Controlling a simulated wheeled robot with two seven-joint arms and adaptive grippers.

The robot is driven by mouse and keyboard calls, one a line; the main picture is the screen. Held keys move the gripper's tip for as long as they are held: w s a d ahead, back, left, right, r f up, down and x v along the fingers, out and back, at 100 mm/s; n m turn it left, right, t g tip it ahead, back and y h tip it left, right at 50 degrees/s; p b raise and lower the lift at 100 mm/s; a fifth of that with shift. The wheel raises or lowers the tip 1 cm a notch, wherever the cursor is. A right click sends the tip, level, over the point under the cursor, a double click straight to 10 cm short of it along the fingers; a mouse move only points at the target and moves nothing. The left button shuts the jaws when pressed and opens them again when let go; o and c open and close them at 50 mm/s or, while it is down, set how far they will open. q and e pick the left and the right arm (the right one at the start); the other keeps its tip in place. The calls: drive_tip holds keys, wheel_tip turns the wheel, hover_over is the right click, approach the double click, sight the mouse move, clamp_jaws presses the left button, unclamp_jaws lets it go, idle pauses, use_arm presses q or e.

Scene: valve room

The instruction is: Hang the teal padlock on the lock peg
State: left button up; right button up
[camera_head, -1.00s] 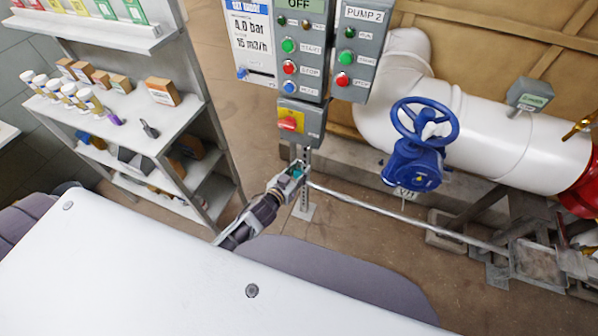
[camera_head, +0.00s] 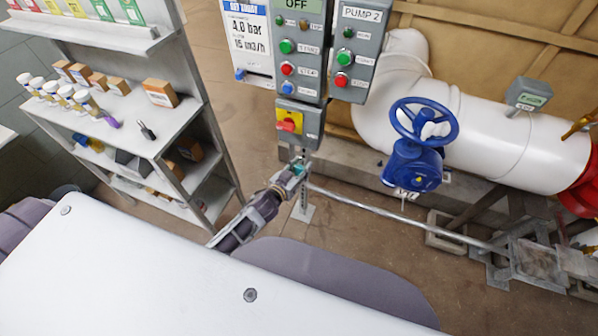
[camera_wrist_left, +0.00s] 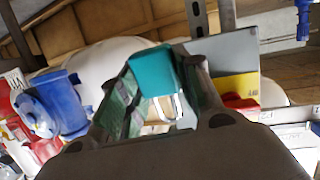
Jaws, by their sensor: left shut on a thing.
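My left gripper (camera_head: 294,172) is shut on the teal padlock (camera_head: 297,169), in front of the post below the pump panel. In the left wrist view the padlock (camera_wrist_left: 153,70) sits between the two fingers, its teal body up and its silver shackle pointing down in the picture. The grey box with the yellow plate and red switch (camera_head: 288,122) is just above the gripper; it also shows in the left wrist view (camera_wrist_left: 238,88), beyond the right finger. I cannot make out the lock peg clearly. My right gripper is not in view.
The pump control boxes (camera_head: 300,50) hang above. A blue valve wheel (camera_head: 424,120) on a white pipe (camera_head: 500,140) stands to the right. A shelf rack (camera_head: 150,140) with bottles and cartons is at the left. A thin metal rail (camera_head: 400,217) runs right from the post.

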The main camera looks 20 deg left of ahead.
use_arm(q)
drive_tip(key=shift+a+r+b+x, duration=0.1)
drive_tip(key=shift+b+x, duration=0.15)
drive_tip(key=shift+x, duration=0.55)
drive_tip(key=shift+a+r+b+x, duration=0.15)
drive_tip(key=shift+b+x, duration=0.05)
drive_tip(key=shift+x, duration=0.65)
drive_tip(key=shift+w, duration=0.1)
drive_tip(key=shift+w, duration=0.4)
drive_tip(key=shift+c, duration=1.1)
drive_tip(key=shift+w+f, duration=0.1)
drive_tip(key=shift+w, duration=1.5)
idle(0.4)
drive_tip(key=shift+w+f, duration=0.35)
idle(0.8)
idle(0.4)
